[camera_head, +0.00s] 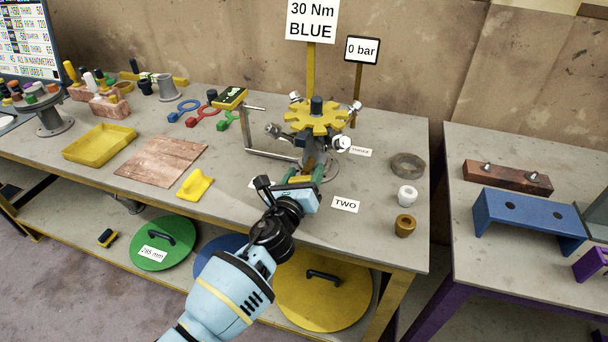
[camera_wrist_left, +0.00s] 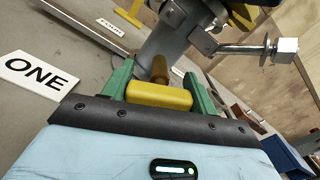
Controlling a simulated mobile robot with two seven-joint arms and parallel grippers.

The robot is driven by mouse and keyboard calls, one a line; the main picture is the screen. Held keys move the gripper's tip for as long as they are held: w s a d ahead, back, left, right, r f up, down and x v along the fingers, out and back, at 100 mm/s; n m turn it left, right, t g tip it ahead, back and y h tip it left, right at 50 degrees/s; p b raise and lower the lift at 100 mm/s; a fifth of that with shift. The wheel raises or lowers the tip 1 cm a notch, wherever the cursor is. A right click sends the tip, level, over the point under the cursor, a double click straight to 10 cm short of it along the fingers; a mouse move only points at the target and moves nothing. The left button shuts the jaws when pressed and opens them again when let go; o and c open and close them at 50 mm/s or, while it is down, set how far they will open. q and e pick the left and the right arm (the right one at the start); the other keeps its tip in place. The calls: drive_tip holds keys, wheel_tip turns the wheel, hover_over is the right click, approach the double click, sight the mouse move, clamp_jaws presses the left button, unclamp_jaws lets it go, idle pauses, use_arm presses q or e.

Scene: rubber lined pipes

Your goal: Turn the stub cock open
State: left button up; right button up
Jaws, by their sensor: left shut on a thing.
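My left gripper (camera_head: 304,174) reaches in from the lower left to the front of the pipe stand on the bench. In the left wrist view its green fingers (camera_wrist_left: 160,84) are shut on a yellow handle (camera_wrist_left: 159,97), which looks like that of the stub cock. A brass-coloured stem (camera_wrist_left: 160,68) shows just beyond it, against a grey pipe (camera_wrist_left: 172,45). In the head view the gripper hides most of the cock. A yellow notched flange (camera_head: 317,116) with bolted arms tops the stand. My right gripper is not in view.
A sign (camera_head: 312,20) reads "30 Nm BLUE" and a gauge board (camera_head: 361,50) reads "0 bar". A bent metal bar (camera_head: 247,130) stands left of the stand. A "TWO" label (camera_head: 345,204), a white fitting (camera_head: 407,196) and a brass fitting (camera_head: 405,225) lie to the right.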

use_arm(q)
drive_tip(key=shift+n, duration=0.6)
drive_tip(key=o, duration=1)
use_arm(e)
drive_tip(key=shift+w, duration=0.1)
use_arm(q)
drive_tip(key=p+v, duration=0.1)
drive_tip(key=v, duration=0.6)
drive_tip(key=shift+r+p, duration=0.1)
drive_tip(key=shift+p, duration=0.2)
drive_tip(key=shift+s+a, duration=0.1)
drive_tip(key=shift+s, duration=0.3)
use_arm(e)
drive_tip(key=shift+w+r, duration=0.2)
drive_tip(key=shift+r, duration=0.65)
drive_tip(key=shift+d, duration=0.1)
